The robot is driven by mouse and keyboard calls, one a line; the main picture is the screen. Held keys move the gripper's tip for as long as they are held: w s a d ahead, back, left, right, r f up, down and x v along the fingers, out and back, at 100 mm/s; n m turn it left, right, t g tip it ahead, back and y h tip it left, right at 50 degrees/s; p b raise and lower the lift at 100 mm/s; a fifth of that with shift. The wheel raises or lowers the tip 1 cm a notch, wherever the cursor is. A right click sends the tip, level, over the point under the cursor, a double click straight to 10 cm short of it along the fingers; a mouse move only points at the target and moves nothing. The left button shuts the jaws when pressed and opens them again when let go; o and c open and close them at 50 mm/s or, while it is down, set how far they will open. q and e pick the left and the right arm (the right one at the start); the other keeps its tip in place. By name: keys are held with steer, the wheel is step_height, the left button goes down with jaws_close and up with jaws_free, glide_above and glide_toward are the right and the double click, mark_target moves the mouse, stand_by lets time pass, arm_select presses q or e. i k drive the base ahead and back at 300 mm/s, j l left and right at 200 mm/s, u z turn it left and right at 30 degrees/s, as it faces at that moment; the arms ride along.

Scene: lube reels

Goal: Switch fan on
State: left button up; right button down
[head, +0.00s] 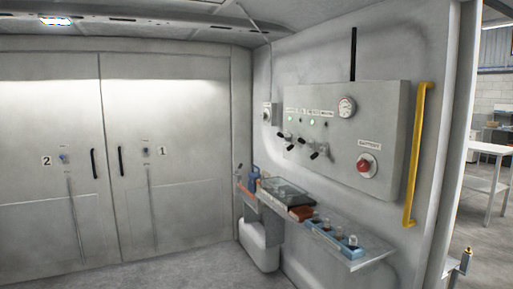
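A small grey switch box (269,114) with a dark knob is fixed to the wall, and a thin conduit runs up from it to the ceiling. To its right is a grey control panel (385,125) with green lights, several black-handled levers (303,143), a round gauge (346,107) and a red knob (366,166). The labels are too small to read surely, so I cannot tell which control is the fan's. No fan is recognisable. Neither of my grippers is recognisable in the head view.
A narrow shelf (355,264) below the panel carries a case, a blue bottle (254,180) and a blue tray. A yellow handrail (417,155) edges the doorway at right. Grey doors (165,200) close the left; the floor in front looks clear.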

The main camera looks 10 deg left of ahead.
mark_target(290, 146)
steer(key=i+l, duration=0.1)
steer(key=i, duration=0.3)
steer(key=i+l, duration=0.1)
steer(key=i, duration=0.35)
steer(key=i+l+u, duration=0.1)
steer(key=i, duration=0.3)
steer(key=i+j+z, duration=0.35)
steer(key=i+j, duration=0.35)
steer(key=i+j+z, duration=0.4)
steer(key=i+j, duration=0.3)
steer(key=j, duration=0.15)
